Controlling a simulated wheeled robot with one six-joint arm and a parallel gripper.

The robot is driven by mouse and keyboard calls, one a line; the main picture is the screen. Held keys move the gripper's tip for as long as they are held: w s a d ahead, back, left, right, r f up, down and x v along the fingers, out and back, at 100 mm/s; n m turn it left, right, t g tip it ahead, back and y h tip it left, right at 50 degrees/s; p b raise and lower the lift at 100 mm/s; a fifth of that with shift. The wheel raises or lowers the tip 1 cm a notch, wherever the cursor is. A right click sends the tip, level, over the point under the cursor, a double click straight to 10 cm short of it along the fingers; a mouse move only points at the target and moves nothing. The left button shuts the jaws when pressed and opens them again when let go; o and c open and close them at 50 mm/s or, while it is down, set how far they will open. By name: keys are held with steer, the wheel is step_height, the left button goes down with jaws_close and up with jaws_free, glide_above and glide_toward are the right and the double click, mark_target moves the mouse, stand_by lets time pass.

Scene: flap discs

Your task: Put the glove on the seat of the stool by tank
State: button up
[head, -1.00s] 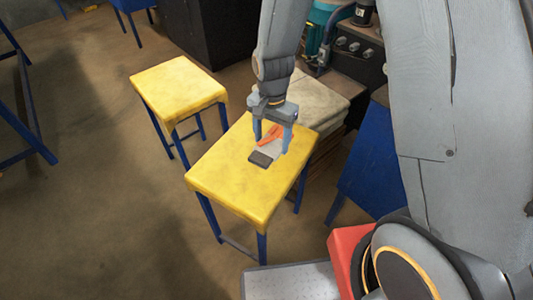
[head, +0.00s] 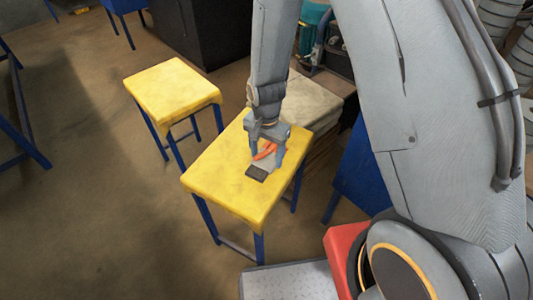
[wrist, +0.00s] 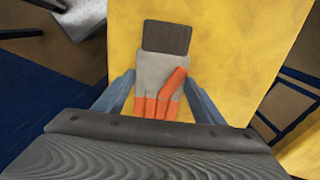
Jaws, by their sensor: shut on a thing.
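The glove (head: 264,163) is pale grey with orange fingers and a dark cuff. In the wrist view it lies flat between the fingers, cuff away from the palm (wrist: 160,72). My gripper (head: 267,160) is shut on it, pointing down, one finger at each side. The glove is over the yellow seat of the nearer stool (head: 222,188), towards its right side; whether it touches the seat I cannot tell. This seat also fills the middle of the wrist view (wrist: 235,50). I cannot make out a tank for certain.
A second yellow-topped stool (head: 170,88) stands behind and left of the nearer one. A pale stack (head: 312,100) and a blue panel (head: 360,170) are close on the right. A dark cabinet (head: 215,30) stands behind. Most of the nearer seat is bare.

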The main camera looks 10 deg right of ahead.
mark_target(267, 158)
steer(key=o, duration=1)
step_height(267, 158, up, 12)
steer(key=s+d+r+n, duration=0.2)
steer(key=s+d+r, duration=0.1)
steer(key=s, duration=0.1)
steer(key=s+d+r+n, duration=0.3)
steer(key=s+d, duration=0.1)
steer(key=s, duration=0.1)
steer(key=s+d+r+n, duration=0.2)
steer(key=s+d+r, duration=0.1)
steer(key=s+d, duration=0.1)
steer(key=shift+s+d+r+b, duration=0.2)
steer(key=shift+s+b, duration=0.1)
steer(key=shift+s, duration=0.2)
steer(key=shift+a+n, duration=0.15)
steer(key=shift+n, duration=0.15)
